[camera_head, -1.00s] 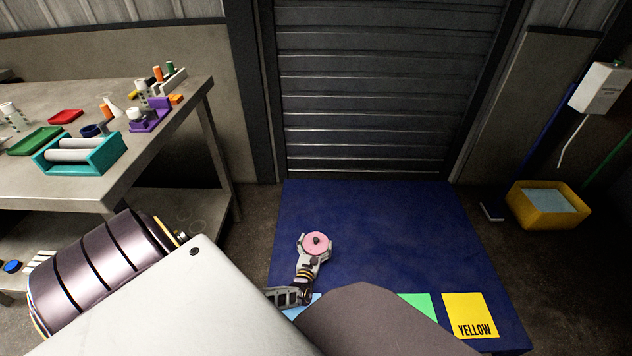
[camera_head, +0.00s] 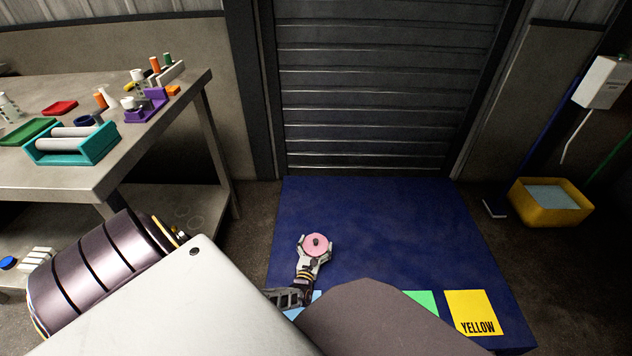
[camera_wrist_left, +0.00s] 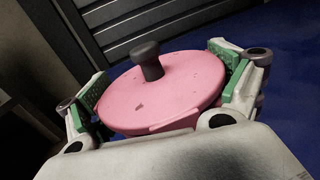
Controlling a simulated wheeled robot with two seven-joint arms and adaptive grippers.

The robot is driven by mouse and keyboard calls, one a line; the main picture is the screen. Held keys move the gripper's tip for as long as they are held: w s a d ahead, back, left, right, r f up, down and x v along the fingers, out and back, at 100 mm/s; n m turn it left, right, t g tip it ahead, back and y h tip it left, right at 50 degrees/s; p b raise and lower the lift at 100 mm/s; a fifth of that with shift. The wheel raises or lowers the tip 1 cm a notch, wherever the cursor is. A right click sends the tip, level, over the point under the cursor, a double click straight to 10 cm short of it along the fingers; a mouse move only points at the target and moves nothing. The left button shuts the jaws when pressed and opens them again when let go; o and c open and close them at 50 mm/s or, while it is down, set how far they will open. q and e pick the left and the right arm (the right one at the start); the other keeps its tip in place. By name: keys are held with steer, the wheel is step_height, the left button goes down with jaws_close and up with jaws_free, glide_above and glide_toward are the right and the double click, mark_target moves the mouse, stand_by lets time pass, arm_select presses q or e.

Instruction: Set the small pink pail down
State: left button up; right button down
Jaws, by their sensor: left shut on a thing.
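The small pink pail (camera_head: 315,244), with a round pink lid and a dark knob, is held in my left gripper (camera_head: 314,250) over the blue mat (camera_head: 390,225). In the left wrist view the pail (camera_wrist_left: 163,92) sits between the two green-padded fingers of the left gripper (camera_wrist_left: 165,98), one on each side. The gripper is shut on it. The pail's lower part is hidden, and I cannot tell whether it touches the mat. My right gripper is not seen.
A yellow card marked YELLOW (camera_head: 476,313), a green card (camera_head: 424,301) and a light blue card lie along the mat's near edge. A metal table (camera_head: 95,180) with lab items stands left. A yellow bucket (camera_head: 550,203) stands right. The mat's far part is clear.

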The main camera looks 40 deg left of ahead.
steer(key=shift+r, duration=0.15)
arm_select(q)
steer(key=o, duration=1.4)
steer(key=shift+o, duration=0.5)
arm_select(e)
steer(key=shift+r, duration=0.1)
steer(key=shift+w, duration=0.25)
arm_select(q)
steer(key=shift+s+d+p, duration=0.3)
steer(key=shift+s, duration=0.3)
steer(key=p+v, duration=0.2)
steer(key=v, duration=0.7)
steer(key=shift+s+p, duration=0.1)
steer(key=shift+p, duration=0.25)
steer(key=shift+s+d, duration=0.35)
steer(key=shift+s, duration=0.25)
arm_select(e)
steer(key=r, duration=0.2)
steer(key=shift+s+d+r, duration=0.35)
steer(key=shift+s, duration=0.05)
